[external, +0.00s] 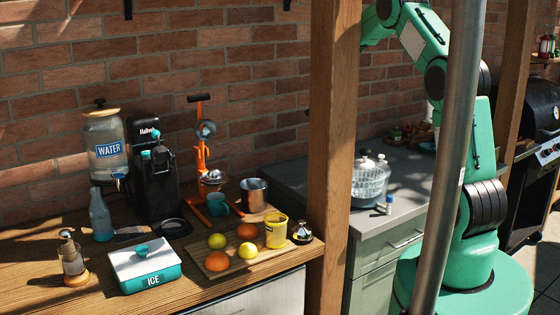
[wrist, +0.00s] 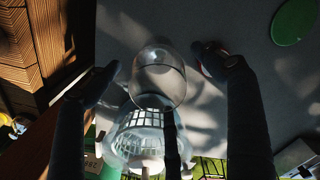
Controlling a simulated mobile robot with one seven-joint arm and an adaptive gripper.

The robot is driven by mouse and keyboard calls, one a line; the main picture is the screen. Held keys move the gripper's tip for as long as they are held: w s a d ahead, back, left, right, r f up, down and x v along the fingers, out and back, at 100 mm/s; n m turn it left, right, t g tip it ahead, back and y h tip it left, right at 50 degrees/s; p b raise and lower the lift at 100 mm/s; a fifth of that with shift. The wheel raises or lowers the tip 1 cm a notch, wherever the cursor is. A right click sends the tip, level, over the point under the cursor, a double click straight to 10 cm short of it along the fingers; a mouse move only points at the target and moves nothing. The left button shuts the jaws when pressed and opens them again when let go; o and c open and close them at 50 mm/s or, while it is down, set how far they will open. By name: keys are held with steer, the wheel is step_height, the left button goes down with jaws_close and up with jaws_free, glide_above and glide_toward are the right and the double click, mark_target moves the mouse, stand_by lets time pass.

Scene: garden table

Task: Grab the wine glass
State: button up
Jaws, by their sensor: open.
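A clear wine glass (wrist: 158,75) shows in the middle of the wrist view, its rounded bowl over the grey counter (wrist: 232,25). My gripper (wrist: 157,60) is open, with one dark finger on each side of the bowl. Gaps show between the glass and both fingers, so it is not gripped. The lower part of the glass is hard to make out against a dark strip and the things behind it. I cannot pick out the glass in the external view, where my gripper is also not visible.
A clear salad spinner (external: 370,182) stands on the grey counter; it appears close below the glass in the wrist view (wrist: 145,135). A small blue-and-white item (external: 388,204) is beside it. A wooden post (external: 334,150) separates this counter from the crowded drinks table.

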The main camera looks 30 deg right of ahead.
steer(key=shift+f, duration=1.35)
steer(key=shift+a+f+b, duration=0.15)
steer(key=shift+f+b, duration=0.4)
steer(key=shift+f, duration=2.05)
steer(key=c, duration=1.5)
steer(key=shift+c, duration=0.7)
